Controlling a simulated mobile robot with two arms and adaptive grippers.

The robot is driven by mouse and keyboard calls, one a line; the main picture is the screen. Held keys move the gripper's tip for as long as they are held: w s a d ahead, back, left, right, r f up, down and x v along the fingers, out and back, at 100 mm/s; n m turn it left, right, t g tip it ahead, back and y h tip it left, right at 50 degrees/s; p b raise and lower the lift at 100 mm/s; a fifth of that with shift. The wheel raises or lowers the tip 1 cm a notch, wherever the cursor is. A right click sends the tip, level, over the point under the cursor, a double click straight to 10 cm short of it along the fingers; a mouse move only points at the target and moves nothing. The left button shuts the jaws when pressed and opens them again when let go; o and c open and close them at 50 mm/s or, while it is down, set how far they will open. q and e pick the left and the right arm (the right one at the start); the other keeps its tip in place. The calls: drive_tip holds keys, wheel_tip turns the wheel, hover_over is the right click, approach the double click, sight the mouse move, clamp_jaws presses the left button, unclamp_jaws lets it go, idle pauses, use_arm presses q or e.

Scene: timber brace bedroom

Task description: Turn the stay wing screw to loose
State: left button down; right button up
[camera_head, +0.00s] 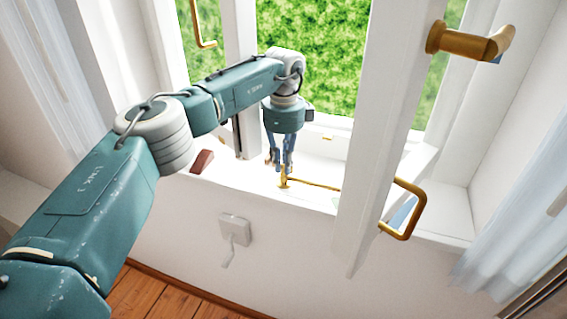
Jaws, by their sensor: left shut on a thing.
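The brass stay (312,184) runs along the white window sill towards the open casement. Its brass wing screw (283,181) stands at the left end of the stay. My left gripper (280,168) reaches down over the sill from above, its fingers close together at the top of the screw. The fingers are shut on the wing screw and hide part of it. I cannot tell from this view how far the screw is turned. My right gripper is not in view.
The open white casement (377,110) stands right of the gripper, with a brass handle (411,208) low down and a brass fitting (465,42) above. A reddish-brown block (202,161) lies on the sill at the left. A grey crank box (235,230) sits on the wall below.

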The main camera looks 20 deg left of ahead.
use_arm(q)
drive_tip(key=shift+r, duration=0.15)
drive_tip(key=c, duration=1.8)
unclamp_jaws()
drive_tip(key=shift+o, duration=0.2)
wheel_tip(320, 180, up, 12)
